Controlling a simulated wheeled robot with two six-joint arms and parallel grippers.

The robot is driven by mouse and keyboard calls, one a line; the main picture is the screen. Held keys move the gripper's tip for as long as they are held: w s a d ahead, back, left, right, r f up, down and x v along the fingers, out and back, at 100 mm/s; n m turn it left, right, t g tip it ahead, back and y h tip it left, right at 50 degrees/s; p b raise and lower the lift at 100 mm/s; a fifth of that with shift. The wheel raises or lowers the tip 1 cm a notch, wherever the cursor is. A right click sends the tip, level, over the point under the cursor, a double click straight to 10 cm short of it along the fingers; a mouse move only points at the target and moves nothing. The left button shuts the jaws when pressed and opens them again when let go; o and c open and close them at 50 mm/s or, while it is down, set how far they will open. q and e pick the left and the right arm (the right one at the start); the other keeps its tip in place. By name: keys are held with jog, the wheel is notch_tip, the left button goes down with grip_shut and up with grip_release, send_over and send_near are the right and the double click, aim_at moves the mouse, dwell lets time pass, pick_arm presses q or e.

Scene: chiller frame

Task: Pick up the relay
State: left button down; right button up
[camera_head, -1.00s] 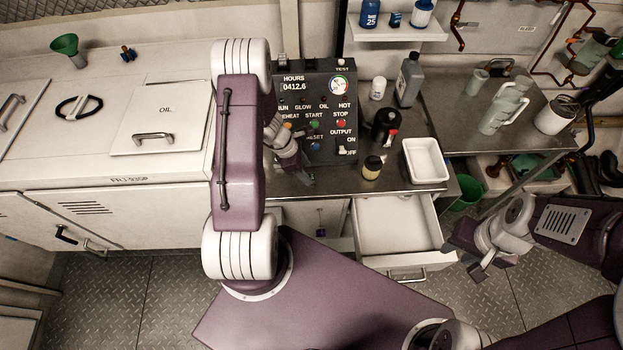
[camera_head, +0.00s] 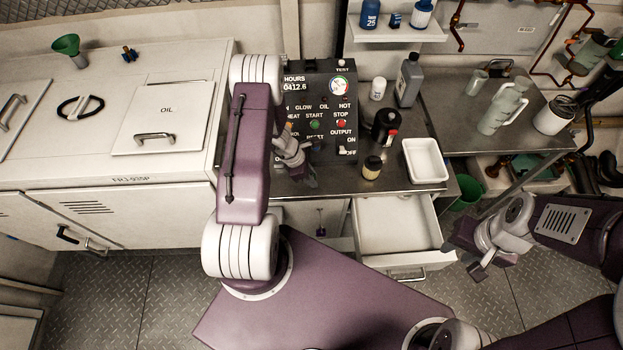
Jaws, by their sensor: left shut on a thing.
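My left gripper (camera_head: 306,176) is low in front of the black control panel (camera_head: 345,95), over the steel bench. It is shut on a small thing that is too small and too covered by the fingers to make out. I cannot pick out the relay with certainty. My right gripper (camera_head: 472,260) hangs over the floor, right of the open drawer. Its fingers look apart, with nothing between them.
A dark jar (camera_head: 371,168), a black canister (camera_head: 385,127) and a white tray (camera_head: 425,160) stand on the bench right of the panel. The drawer (camera_head: 392,228) below is open and looks empty. A white cabinet (camera_head: 190,80) fills the left.

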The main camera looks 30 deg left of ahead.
pick_arm(q)
jog(key=r, duration=0.4)
jog(key=shift+d+r, duration=0.2)
jog(key=shift+d, duration=0.1)
jog(key=d+r+b, duration=0.1)
jog(key=d+r, duration=0.5)
jog(key=d, duration=0.5)
jog(key=shift+r, duration=0.35)
